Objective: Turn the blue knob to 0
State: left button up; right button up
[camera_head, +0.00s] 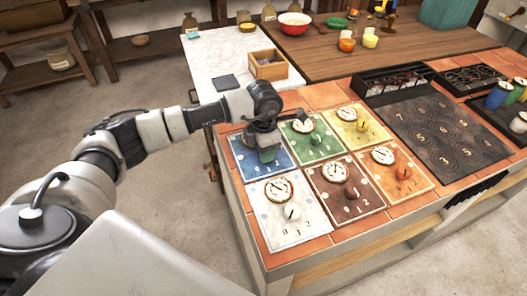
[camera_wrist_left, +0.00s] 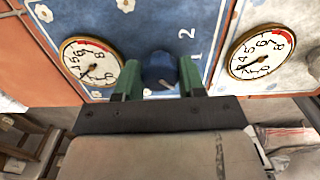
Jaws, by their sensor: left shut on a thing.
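The blue knob (camera_wrist_left: 158,68) sits on the blue panel (camera_wrist_left: 150,22) between the green fingers of my left gripper (camera_wrist_left: 160,80), which is shut on it. The numbers 2 and 1 show on the panel right of the knob in the wrist view; the 0 is hidden there. A pale mark shows low on the knob, but its setting cannot be read. A round gauge (camera_wrist_left: 92,62) lies left of the knob. In the head view my left gripper (camera_head: 267,153) is over the blue panel (camera_head: 268,171) and hides the knob. My right gripper is not in view.
White (camera_head: 290,233), green (camera_head: 327,150), brown (camera_head: 362,208) and yellow (camera_head: 372,138) panels with knobs and gauges lie close around. A dark numbered board (camera_head: 432,130) is farther right. A wooden box (camera_head: 268,65) stands on the pale table behind.

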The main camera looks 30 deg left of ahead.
pick_arm(q)
jog(key=shift+r+m, duration=0.1)
jog(key=shift+m, duration=0.2)
jog(key=o, duration=0.9)
notch_tip(320, 180, up, 11)
jog(key=shift+f+b, duration=0.1)
jog(key=shift+b, duration=0.35)
jog(key=shift+f, duration=0.1)
